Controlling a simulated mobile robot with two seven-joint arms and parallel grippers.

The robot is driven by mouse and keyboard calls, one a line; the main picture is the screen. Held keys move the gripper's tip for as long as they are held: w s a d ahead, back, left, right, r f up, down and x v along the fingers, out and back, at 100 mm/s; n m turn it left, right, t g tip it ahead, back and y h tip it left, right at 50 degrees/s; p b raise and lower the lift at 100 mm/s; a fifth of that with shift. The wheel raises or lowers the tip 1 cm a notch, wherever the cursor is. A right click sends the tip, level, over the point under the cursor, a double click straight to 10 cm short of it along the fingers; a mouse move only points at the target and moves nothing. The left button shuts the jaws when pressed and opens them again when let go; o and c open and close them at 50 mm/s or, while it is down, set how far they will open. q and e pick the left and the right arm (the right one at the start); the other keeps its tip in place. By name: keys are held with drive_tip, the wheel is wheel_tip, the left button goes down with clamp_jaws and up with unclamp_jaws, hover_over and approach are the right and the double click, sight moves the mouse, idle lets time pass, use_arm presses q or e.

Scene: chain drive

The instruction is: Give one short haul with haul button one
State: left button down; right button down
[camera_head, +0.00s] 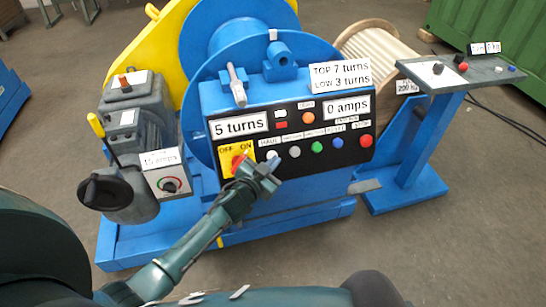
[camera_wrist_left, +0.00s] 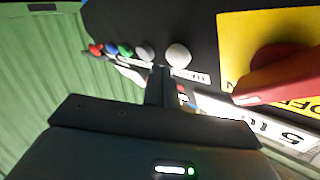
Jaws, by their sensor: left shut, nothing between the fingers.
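The haul button (camera_head: 272,154), a white round button under a label that seems to read HAUL, sits at the left of the button row on the black panel. It also shows in the left wrist view (camera_wrist_left: 178,55). My left gripper (camera_head: 268,168) is shut and empty, its tips just below and close to the haul button in the head view. In the left wrist view the closed fingers (camera_wrist_left: 160,85) point up beside the white button; I cannot tell whether they touch it. My right gripper is not in view.
A red switch on a yellow OFF/ON plate (camera_head: 226,150) is left of the button. Grey (camera_head: 295,152), green (camera_head: 317,146), blue (camera_head: 339,144) and red (camera_head: 366,140) buttons are to the right. Displays read "5 turns" (camera_head: 238,126) and "0 amps" (camera_head: 347,107). A motor (camera_head: 145,125) stands left.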

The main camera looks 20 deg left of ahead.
use_arm(q)
drive_tip(key=shift+w+a+f, duration=0.1)
drive_tip(key=shift+w+a, duration=0.1)
drive_tip(key=shift+w, duration=0.05)
drive_tip(key=shift+w+a+f+b, duration=0.25)
drive_tip(key=shift+w+b, duration=0.1)
idle(0.8)
idle(3.4)
drive_tip(key=shift+s+d+r+p, duration=0.4)
drive_tip(key=shift+s+d+p, duration=0.1)
drive_tip(key=shift+s+p, duration=0.2)
drive_tip(key=s+p, duration=0.1)
drive_tip(key=s+d+r+p, duration=0.1)
drive_tip(key=s+d+r, duration=0.1)
drive_tip(key=shift+s+d+r+p, duration=0.15)
drive_tip(key=shift+s+d+p, duration=0.1)
drive_tip(key=shift+s+p, duration=0.15)
idle(0.3)
